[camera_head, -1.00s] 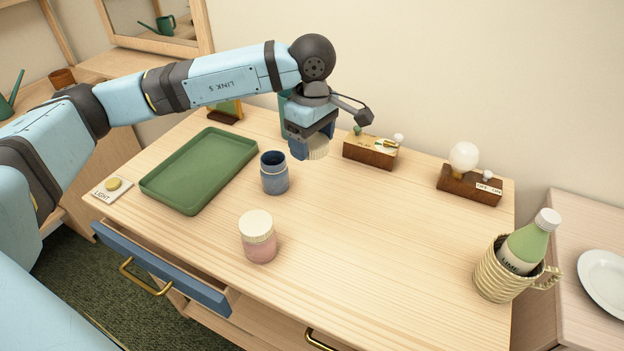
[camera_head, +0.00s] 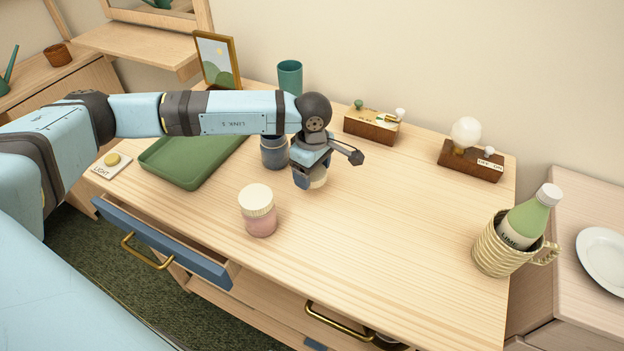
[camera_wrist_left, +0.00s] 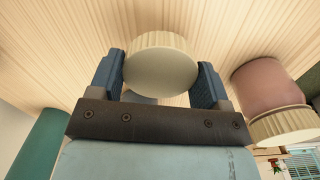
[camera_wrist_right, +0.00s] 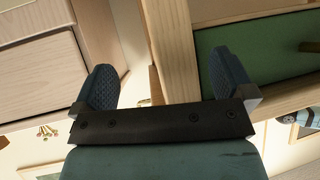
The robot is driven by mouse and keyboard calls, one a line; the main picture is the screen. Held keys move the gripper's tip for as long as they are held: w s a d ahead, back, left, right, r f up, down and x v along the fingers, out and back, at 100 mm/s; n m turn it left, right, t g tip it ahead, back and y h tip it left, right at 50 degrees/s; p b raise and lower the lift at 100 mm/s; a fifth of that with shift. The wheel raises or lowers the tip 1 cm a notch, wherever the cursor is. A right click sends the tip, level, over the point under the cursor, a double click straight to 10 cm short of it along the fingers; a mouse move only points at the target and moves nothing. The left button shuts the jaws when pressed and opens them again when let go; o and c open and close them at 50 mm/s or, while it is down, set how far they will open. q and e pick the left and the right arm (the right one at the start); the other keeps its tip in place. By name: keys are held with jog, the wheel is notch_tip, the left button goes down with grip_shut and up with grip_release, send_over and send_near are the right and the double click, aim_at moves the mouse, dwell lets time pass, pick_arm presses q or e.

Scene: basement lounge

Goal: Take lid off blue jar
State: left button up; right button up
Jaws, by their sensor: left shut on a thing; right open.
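The blue jar (camera_head: 273,154) stands upright on the desk beside the green tray, partly hidden behind my left arm. My left gripper (camera_head: 311,183) is shut on a cream ribbed lid (camera_head: 318,182), just right of the jar and low over the desk. In the left wrist view the lid (camera_wrist_left: 161,64) sits between the two fingers. The pink jar (camera_head: 260,222) with its own cream lid (camera_head: 256,199) stands nearer the front edge; it also shows in the left wrist view (camera_wrist_left: 268,84). My right gripper (camera_wrist_right: 158,90) is open and empty, near furniture away from the jars.
The green tray (camera_head: 168,172) lies left of the blue jar. A teal cup (camera_head: 290,78) and picture frame (camera_head: 218,62) stand behind. Wooden switch boxes (camera_head: 372,127) line the back. A basket with a bottle (camera_head: 500,250) is at right. The desk's middle right is clear.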

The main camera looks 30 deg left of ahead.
aim_at(312, 180)
pick_arm(q)
jog(key=shift+f, duration=1.65)
jog(key=shift+f, duration=0.1)
jog(key=shift+f, duration=0.15)
jog(key=o, duration=1)
jog(key=shift+r, duration=0.2)
notch_tip(312, 180, up, 12)
jog(key=shift+r, duration=0.1)
jog(key=shift+s, duration=0.15)
